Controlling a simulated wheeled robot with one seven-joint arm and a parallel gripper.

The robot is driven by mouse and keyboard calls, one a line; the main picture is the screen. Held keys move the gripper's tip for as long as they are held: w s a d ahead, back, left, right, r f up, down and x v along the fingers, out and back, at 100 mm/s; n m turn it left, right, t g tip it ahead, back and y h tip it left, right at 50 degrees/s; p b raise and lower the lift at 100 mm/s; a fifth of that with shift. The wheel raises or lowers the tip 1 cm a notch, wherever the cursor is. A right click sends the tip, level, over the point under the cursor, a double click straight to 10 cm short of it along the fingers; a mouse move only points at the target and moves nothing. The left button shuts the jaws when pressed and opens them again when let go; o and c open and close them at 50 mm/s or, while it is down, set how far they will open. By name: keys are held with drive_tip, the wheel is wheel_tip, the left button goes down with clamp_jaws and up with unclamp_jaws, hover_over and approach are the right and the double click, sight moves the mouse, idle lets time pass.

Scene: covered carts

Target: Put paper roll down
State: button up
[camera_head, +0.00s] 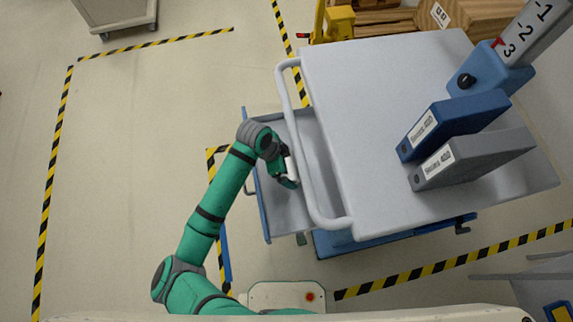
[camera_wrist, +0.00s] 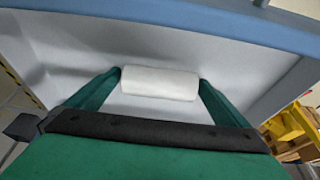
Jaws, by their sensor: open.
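The white paper roll (camera_wrist: 160,83) lies lengthwise between my two fingertips in the wrist view, over the grey floor of the cart's lower tray. In the head view only a small white part of the roll (camera_head: 291,167) shows beside my gripper (camera_head: 287,177). My gripper is open, with one green finger at each end of the roll. Whether the fingers still touch the roll, and whether it rests fully on the tray, is hard to tell. The blue-edged lower tray (camera_head: 282,213) sticks out left of the cart's grey top.
The cart's grey top (camera_head: 365,100) and its white handle rail (camera_head: 297,110) stand close to the right of my gripper. Blue and grey binders (camera_head: 480,160) stand on the top. A yellow machine and wooden crates (camera_head: 470,20) are behind.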

drive_tip(key=v, duration=1.2)
drive_tip(key=shift+r, duration=0.1)
